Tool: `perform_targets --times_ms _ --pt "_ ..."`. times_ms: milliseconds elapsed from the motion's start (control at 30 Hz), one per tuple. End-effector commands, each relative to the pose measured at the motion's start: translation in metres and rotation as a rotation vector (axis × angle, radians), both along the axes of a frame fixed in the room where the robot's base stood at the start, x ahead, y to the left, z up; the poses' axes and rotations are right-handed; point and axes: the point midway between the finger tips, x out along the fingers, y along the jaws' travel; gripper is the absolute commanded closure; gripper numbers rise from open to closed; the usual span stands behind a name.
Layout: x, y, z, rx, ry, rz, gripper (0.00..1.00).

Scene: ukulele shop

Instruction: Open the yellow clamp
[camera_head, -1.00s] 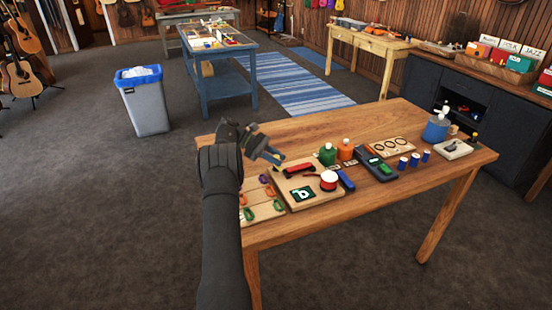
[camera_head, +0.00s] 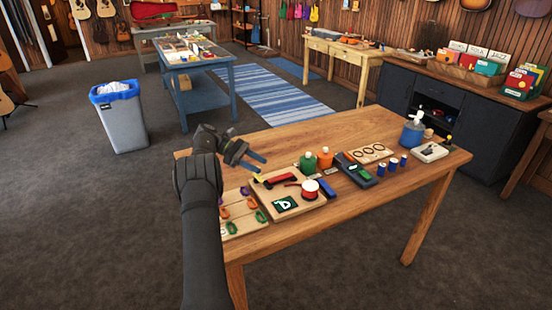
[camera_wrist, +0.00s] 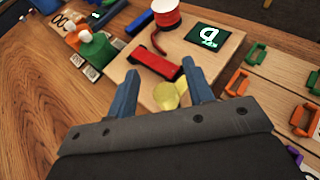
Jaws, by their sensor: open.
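A yellow piece (camera_wrist: 167,95), which appears to be the yellow clamp, shows in the wrist view at the near edge of a light wooden board (camera_wrist: 200,63). It sits between my gripper's two blue fingers, with space on both sides. Its lower part is hidden by my gripper body. In the head view only a small yellow spot (camera_head: 257,178) shows near the board's left edge. My gripper (camera_head: 259,162) is open and empty above that edge; it also shows in the wrist view (camera_wrist: 160,70). Whether the clamp is open or shut cannot be told.
The board also holds a red-and-black bar (camera_wrist: 153,65), a red-and-white spool (camera_wrist: 165,14) and a dark logo card (camera_wrist: 208,38). Beside it lies a slatted board with several coloured clips (camera_wrist: 237,83). Green (camera_head: 307,163) and orange bottles (camera_head: 325,158) stand behind. The table's front right is bare.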

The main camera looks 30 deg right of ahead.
Motion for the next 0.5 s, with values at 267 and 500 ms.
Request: perform_targets --times_ms 267,500 --pt "-0.026 -0.016 0.033 0.0 0.0 -0.001 0.53" --pt "-0.059 -0.037 0.056 0.0 0.0 -0.002 0.53"
